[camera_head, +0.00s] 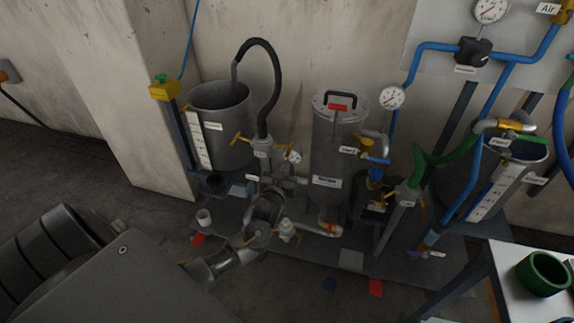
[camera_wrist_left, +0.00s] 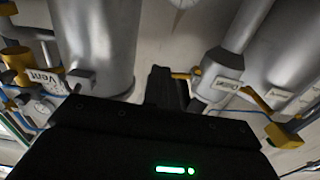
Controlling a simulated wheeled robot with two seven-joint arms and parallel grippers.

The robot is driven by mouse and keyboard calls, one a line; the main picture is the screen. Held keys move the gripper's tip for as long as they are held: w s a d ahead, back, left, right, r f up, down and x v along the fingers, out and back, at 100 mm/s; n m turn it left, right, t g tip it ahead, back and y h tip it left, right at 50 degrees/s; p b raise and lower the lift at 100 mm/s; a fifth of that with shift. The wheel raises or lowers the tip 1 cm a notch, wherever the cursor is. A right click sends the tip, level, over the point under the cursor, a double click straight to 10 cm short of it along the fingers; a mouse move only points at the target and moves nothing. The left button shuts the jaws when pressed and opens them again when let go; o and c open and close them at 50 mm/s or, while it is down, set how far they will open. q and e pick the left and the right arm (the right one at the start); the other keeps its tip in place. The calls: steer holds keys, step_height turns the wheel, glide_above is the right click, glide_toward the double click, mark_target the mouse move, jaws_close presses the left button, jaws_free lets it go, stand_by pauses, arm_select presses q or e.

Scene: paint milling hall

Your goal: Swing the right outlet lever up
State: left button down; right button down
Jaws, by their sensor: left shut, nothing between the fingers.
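My left gripper (camera_head: 273,192) is low among the equipment in the head view; its fingers are small and hard to make out there. In the left wrist view its dark fingers (camera_wrist_left: 166,88) are shut and empty. A yellow lever (camera_wrist_left: 184,75) on a silver valve body (camera_wrist_left: 218,75) shows just beside the fingertips; I cannot tell whether they touch. A label on that body is hard to read. In the head view, yellow levers show at the left tank (camera_head: 239,138) and beside the lidded vessel (camera_head: 366,143). I cannot tell for certain which is the right outlet lever.
The lidded vessel (camera_head: 338,122) stands in the middle, with blue pipes and a pressure gauge (camera_head: 392,97) at its right. A black hose (camera_head: 271,85) arches over the left tank (camera_head: 224,112).

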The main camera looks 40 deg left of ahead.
arm_select(q)
steer(key=p+v, duration=0.4)
steer(key=v, duration=0.4)
stand_by(0.4)
